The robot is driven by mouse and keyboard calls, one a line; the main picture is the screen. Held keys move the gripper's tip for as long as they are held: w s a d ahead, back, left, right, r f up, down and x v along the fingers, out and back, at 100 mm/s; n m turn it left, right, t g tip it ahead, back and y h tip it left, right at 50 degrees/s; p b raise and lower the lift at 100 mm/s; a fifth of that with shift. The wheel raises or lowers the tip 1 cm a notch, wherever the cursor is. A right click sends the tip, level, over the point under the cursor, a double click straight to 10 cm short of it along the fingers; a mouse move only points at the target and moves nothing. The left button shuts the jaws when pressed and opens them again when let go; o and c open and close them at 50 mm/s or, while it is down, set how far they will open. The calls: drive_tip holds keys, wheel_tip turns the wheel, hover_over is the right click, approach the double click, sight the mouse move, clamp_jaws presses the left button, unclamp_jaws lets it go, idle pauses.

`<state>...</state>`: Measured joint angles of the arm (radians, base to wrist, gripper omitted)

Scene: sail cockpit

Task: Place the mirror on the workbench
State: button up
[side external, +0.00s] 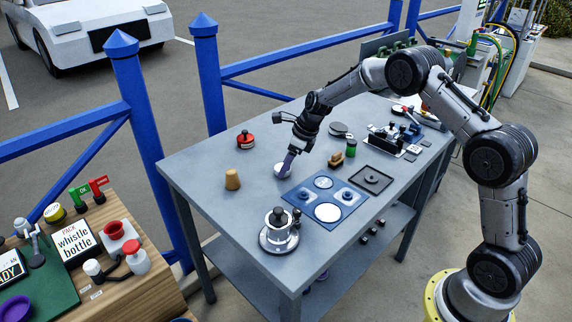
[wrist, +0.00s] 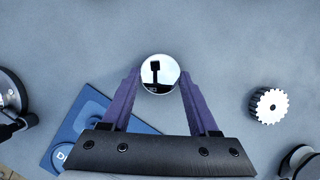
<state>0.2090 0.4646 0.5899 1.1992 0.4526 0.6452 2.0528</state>
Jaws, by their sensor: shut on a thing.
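The mirror (wrist: 159,74) is a small round shiny disc between my purple fingertips in the wrist view. In the side view the mirror (side external: 282,171) shows as a pale disc at the tip of my gripper (side external: 288,163). My gripper (wrist: 160,76) is shut on its two sides. The mirror is low at the grey workbench (side external: 215,150) top; I cannot tell whether it touches the surface. Its reflecting face is toward the wrist camera, with a dark shape reflected in it.
A blue board (side external: 345,205) with round discs lies in front of the gripper. A tan cork-like piece (side external: 232,180) and a red-topped item (side external: 245,140) stand to the left. A silver round device (side external: 279,232) stands near the front. Bare bench surrounds the mirror.

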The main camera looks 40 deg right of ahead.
drive_tip(key=shift+f, duration=0.1)
drive_tip(key=o, duration=1.4)
drive_tip(key=s+a+r+n, duration=0.1)
drive_tip(key=s+r+n, duration=0.3)
drive_tip(key=r, duration=0.5)
drive_tip(key=s+r+n, duration=0.2)
drive_tip(key=s+r, duration=0.5)
drive_tip(key=r, duration=0.2)
drive_tip(key=s+a+r+n+h, duration=0.1)
drive_tip(key=s+a+r+n, duration=0.15)
drive_tip(key=s+n, duration=0.3)
drive_tip(key=s+a+r+n, duration=0.1)
drive_tip(key=s+r+n, duration=0.25)
drive_tip(key=s, duration=0.25)
drive_tip(key=s+f+n, duration=0.1)
drive_tip(key=s+n, duration=0.4)
drive_tip(key=s+a+f+n+t+h, duration=0.1)
drive_tip(key=s+n, duration=0.4)
drive_tip(key=s, duration=0.1)
drive_tip(key=s+f+n, duration=0.1)
drive_tip(key=s+n, duration=0.3)
drive_tip(key=s, duration=0.2)
drive_tip(key=shift+s+a+f+n+t, duration=0.15)
drive_tip(key=shift+a+n+t, duration=0.15)
drive_tip(key=shift+n, duration=0.1)
